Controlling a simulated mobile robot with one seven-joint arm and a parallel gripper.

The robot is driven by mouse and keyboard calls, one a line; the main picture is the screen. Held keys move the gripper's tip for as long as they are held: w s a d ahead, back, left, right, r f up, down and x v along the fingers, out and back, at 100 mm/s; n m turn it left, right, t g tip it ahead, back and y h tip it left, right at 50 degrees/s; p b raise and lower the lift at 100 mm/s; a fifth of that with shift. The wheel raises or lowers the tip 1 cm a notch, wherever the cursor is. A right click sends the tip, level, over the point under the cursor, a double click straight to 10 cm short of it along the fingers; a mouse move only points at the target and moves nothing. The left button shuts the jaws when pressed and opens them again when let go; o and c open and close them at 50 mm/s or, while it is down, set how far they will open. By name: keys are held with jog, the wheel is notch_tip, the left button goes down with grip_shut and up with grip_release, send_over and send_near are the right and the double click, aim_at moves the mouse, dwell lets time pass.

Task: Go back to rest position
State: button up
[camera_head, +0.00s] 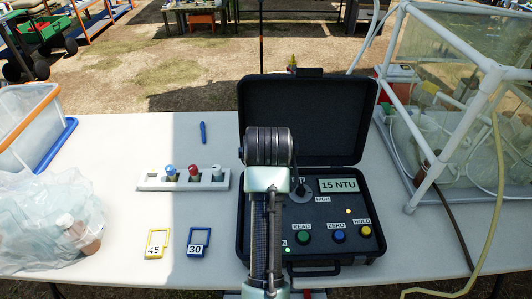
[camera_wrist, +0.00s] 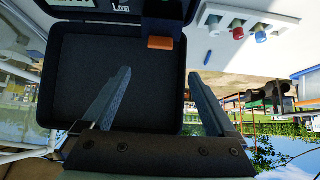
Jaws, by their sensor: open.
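My gripper (camera_wrist: 160,75) shows in the wrist view with its two grey fingers apart and nothing between them. Beyond the fingers is the dark inside of the open lid (camera_wrist: 85,65) of a black case. In the head view my arm reaches up over the case, covering part of its panel, and my fingers are hidden. The black turbidity meter case (camera_head: 242,210) stands open on the white table, lid (camera_head: 345,108) raised at the back. Its display (camera_head: 338,185) reads "15 NTU". Green, blue and yellow buttons sit on the panel.
A white rack (camera_head: 150,184) left of the case holds vials with blue, red and white caps. Nearby lie a blue pen (camera_head: 203,132), yellow tag 45 (camera_head: 154,251) and blue tag 30 (camera_head: 198,253). A plastic bag (camera_head: 40,235) is far left; a white pipe frame (camera_head: 455,125) stands right.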

jog(key=shift+s+r, duration=0.3)
